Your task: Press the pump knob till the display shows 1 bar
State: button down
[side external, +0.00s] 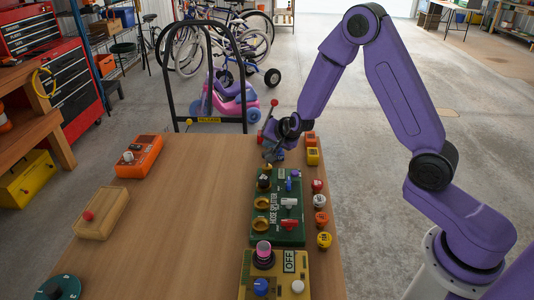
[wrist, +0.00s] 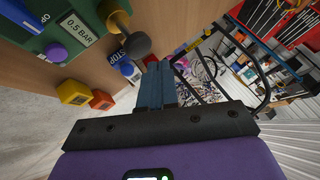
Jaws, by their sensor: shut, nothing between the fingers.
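The green device (side external: 293,238), marked HOSE SPLITTER, lies on the table in the side view. Its end with a display shows in the wrist view (wrist: 62,12). The display (wrist: 83,29) reads 0.5 BAR. Beside it, a brass cylinder (wrist: 108,11) carries a dark round knob (wrist: 138,44), which looks like the pump knob. My gripper (side external: 272,154) is over the far end of the device. Its fingers are together and empty, and their tips (wrist: 158,70) appear close to the dark knob in the wrist view. I cannot tell whether they touch.
A purple knob (wrist: 56,51) sits near the display. Yellow (side external: 313,156) and red-orange (side external: 310,139) blocks stand right of my gripper. Several round buttons line the right table edge. A yellow panel (side external: 247,271) is nearer. The table's middle (side external: 190,210) is clear.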

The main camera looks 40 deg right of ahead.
jog(key=shift+r, duration=2.3)
jog(key=shift+s+a+r+y, duration=0.15)
jog(key=shift+a+y, duration=0.15)
jog(key=shift+a, duration=0.1)
jog(key=s+a+r+n+g+y, duration=0.2)
jog(key=s+a+n+g, duration=0.1)
jog(key=s+a+n, duration=0.5)
jog(key=s+a+r+n+g+y, duration=0.25)
jog(key=s+a+n, duration=0.2)
jog(key=s, duration=0.65)
jog(key=s+d+n+g+h, duration=0.1)
jog(key=s+d+n, duration=0.1)
jog(key=s, duration=0.5)
jog(key=s+d+r+n+g+h, duration=0.1)
jog(key=s+d+n, duration=0.2)
jog(key=s+n, duration=0.2)
jog(key=s+d+n+g+h, duration=0.1)
jog(key=s+n, duration=0.3)
jog(key=s, duration=0.5)
jog(key=shift+s+d+r, duration=0.15)
jog(key=shift+d+r, duration=0.1)
jog(key=shift+d, duration=0.55)
